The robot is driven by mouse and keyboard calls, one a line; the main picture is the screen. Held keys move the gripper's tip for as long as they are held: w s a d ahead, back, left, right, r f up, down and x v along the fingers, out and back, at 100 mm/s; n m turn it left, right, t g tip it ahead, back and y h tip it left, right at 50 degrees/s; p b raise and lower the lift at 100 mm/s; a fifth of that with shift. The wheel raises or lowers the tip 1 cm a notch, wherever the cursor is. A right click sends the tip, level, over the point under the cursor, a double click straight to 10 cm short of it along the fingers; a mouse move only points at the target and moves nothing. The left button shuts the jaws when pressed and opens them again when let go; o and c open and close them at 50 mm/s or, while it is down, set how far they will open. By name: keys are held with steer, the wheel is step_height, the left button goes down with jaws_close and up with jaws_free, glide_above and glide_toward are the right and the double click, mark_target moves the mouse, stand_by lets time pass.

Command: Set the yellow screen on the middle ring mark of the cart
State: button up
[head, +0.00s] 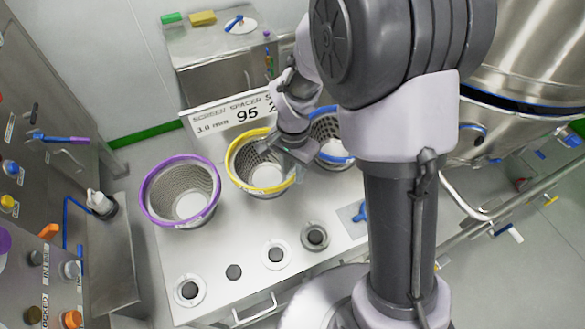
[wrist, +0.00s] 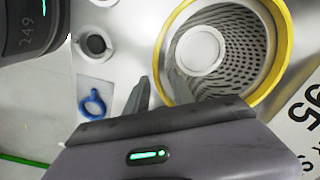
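The yellow screen (head: 236,180), a perforated metal basket with a yellow rim, stands upright on the cart between two other screens. It also shows in the wrist view (wrist: 268,98). My gripper (wrist: 162,92) is at the screen's rim, with its fingers apart. In the wrist view the left finger appears outside the rim and the right finger over its inner side; I cannot tell whether either touches. Dark-centred round marks lie in a row along the cart's front: a white ring (head: 203,292), a plain dark disc (head: 234,272), another white ring (head: 286,256) and a grey ring (head: 315,237).
A purple-rimmed screen (head: 148,200) stands to the left and a blue-rimmed screen (head: 340,160) to the right. A sign (head: 220,118) stands behind them. The cart top (head: 225,235) before the screens is clear.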

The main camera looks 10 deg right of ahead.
step_height(320, 180, up, 17)
steer(key=p, duration=0.5)
steer(key=shift+r+p, duration=0.2)
steer(key=shift+p, duration=0.1)
steer(key=shift+s, duration=0.1)
steer(key=s+n+t+y+b, duration=0.1)
steer(key=s+n+t+b, duration=0.4)
steer(key=s+b, duration=0.5)
steer(key=s, duration=0.6)
steer(key=shift+s+t+y, duration=0.3)
steer(key=shift+s+y, duration=0.1)
steer(key=shift+f, duration=0.1)
